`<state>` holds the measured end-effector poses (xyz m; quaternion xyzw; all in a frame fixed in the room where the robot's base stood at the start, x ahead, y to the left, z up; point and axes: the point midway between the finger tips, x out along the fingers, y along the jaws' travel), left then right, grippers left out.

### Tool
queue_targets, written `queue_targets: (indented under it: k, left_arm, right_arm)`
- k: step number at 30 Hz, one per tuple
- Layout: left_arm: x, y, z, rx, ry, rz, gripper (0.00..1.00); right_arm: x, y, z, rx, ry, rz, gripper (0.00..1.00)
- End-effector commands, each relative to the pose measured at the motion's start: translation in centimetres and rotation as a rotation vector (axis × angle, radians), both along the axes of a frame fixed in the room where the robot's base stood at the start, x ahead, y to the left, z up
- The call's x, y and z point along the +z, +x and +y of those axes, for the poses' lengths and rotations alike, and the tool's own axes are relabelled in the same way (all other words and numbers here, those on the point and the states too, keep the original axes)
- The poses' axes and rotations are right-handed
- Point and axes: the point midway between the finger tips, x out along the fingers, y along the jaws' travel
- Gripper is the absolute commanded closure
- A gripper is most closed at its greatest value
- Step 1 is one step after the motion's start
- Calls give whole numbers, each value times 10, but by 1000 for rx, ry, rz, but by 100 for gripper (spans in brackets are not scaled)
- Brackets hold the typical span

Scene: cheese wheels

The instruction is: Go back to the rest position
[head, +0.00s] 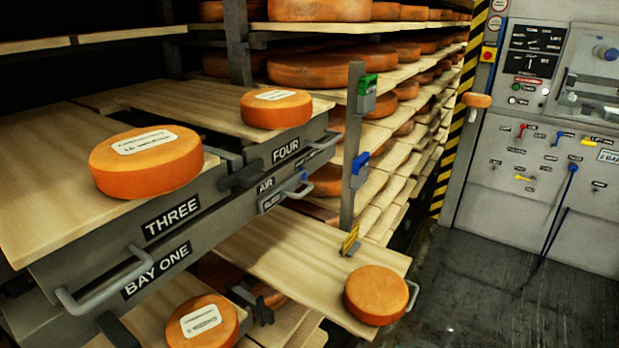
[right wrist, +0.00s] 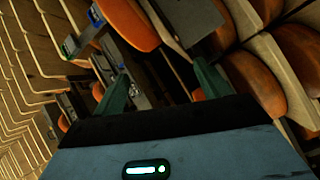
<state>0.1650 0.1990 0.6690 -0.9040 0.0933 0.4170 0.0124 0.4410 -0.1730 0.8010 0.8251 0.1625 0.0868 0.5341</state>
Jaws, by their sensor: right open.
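My right gripper (right wrist: 162,72) shows in the right wrist view, its two green fingers spread wide apart with nothing between them. Orange cheese wheels and wooden shelf boards lie beyond the fingers, tilted in the picture. Neither gripper shows in the head view. There, a labelled wheel (head: 146,160) lies on the board marked THREE, and another labelled wheel (head: 276,109) lies on the one marked FOUR. A plain wheel (head: 376,294) sits near the outer end of a lower pulled-out board (head: 300,250). A labelled wheel (head: 202,323) lies at the bottom left.
Metal drawer handles (head: 100,290) stick out from the shelf fronts. A post with a green box (head: 367,94) and a blue box (head: 360,165) stands at the rack. A grey control panel (head: 545,170) stands at the right. The dark floor (head: 500,290) before it is clear.

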Motion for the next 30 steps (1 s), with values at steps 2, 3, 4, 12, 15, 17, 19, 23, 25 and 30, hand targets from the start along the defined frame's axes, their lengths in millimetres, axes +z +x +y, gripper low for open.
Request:
queue_targets:
  k: [2,3,4,12,15,17,19,23,25,30]
  left_arm:
    - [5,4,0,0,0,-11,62]
    - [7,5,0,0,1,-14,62]
    - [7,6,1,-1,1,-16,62]
    - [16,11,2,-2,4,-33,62]
    - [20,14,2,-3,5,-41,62]
    - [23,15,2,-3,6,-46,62]
    - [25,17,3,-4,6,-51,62]
    - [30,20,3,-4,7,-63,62]
    - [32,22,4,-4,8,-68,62]
    - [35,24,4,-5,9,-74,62]
  right_arm:
    - [-3,-20,13,27,101,64,25]
    - [-5,-30,18,38,151,102,25]
    - [-7,-37,21,45,186,131,25]
    - [-32,-102,36,16,463,430,25]
    - [-44,-127,33,-41,551,549,25]
    - [-51,-142,29,-89,602,620,25]
    - [-61,-161,23,-158,659,700,25]
    - [-77,-197,6,-316,755,831,25]
    - [-84,-214,-4,-402,796,882,25]
    - [-94,-244,-24,-561,861,951,25]
